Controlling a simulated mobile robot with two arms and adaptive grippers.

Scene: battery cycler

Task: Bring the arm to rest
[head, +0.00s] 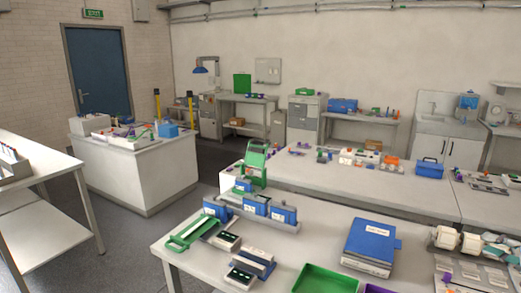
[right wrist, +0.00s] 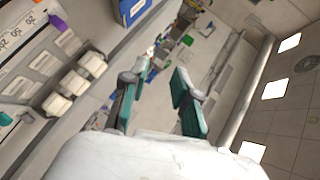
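My right gripper (head: 498,247) shows at the lower right edge of the head view, over the right end of the front bench. In the right wrist view the gripper (right wrist: 157,82) has its two teal-padded fingers spread well apart. Nothing is held between them; the room and wall show through the gap. My left gripper is in neither view.
The front bench (head: 207,268) holds a blue box (head: 371,243), a green tray (head: 325,280), a green-handled device (head: 254,163) and blue modules. White rolls (head: 446,237) lie close to the right gripper. Another bench stands behind. Grey floor (head: 130,243) is clear at left.

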